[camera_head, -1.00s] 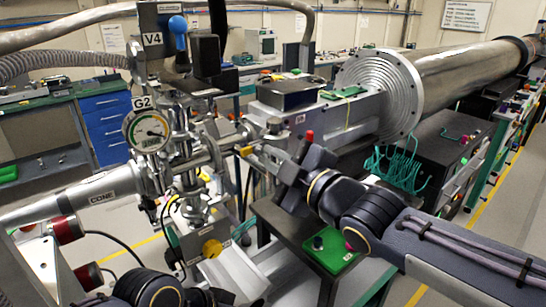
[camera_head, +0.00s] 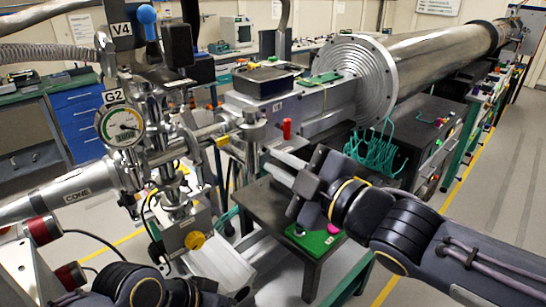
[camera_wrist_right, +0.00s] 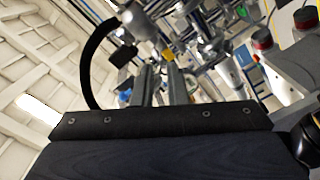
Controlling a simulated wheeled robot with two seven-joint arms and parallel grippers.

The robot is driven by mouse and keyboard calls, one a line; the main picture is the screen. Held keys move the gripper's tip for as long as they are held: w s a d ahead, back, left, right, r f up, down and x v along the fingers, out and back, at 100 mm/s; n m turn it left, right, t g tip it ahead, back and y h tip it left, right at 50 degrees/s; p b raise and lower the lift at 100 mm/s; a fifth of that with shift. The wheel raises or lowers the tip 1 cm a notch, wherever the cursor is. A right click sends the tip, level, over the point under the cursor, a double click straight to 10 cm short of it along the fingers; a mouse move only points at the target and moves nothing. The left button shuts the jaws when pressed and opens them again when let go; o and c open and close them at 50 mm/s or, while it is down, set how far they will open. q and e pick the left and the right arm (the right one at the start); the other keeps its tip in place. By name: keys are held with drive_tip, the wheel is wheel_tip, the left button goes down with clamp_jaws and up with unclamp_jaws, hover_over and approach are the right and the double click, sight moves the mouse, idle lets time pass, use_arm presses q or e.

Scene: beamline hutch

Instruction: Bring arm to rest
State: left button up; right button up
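My right arm comes in from the right in the head view. Its gripper (camera_head: 279,163) points left toward the beamline valve assembly and stands over the small dark table. In the right wrist view its two grey fingers (camera_wrist_right: 160,86) stand side by side with a narrow gap and nothing held between them. The fingers look clear of the pipework. My left arm (camera_head: 140,290) shows only in part at the bottom left of the head view. Its fingers cannot be made out there.
The valve assembly with gauge G2 (camera_head: 121,127) and the CONE pipe (camera_head: 75,187) stand left of the right gripper. Open floor lies at the right.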

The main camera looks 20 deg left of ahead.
drive_tip(key=shift+w, duration=0.1)
idle(0.3)
drive_tip(key=w+d+f+m+t+h, duration=0.1)
drive_tip(key=d+f+m+h, duration=0.35)
drive_tip(key=d, duration=0.45)
drive_tip(key=w+d+f+m+t+h, duration=0.1)
drive_tip(key=d+f+m+h, duration=0.2)
drive_tip(key=d+m, duration=0.35)
drive_tip(key=w+d+f+m+t+h, duration=0.1)
drive_tip(key=d+f+m+t+h, duration=0.2)
drive_tip(key=d, duration=0.7)
drive_tip(key=s+d+f+m+g+h, duration=0.1)
drive_tip(key=s+d+f+m+g, duration=0.2)
drive_tip(key=s+d+f+m, duration=0.3)
drive_tip(key=s+d+f+m+g+h, duration=0.1)
drive_tip(key=s+d+f+m+g, duration=0.2)
drive_tip(key=s+d+f+m, duration=0.3)
drive_tip(key=s+f, duration=0.1)
drive_tip(key=s, duration=0.4)
drive_tip(key=shift+s+f, duration=0.15)
drive_tip(key=shift+s, duration=0.15)
drive_tip(key=shift+a, duration=0.1)
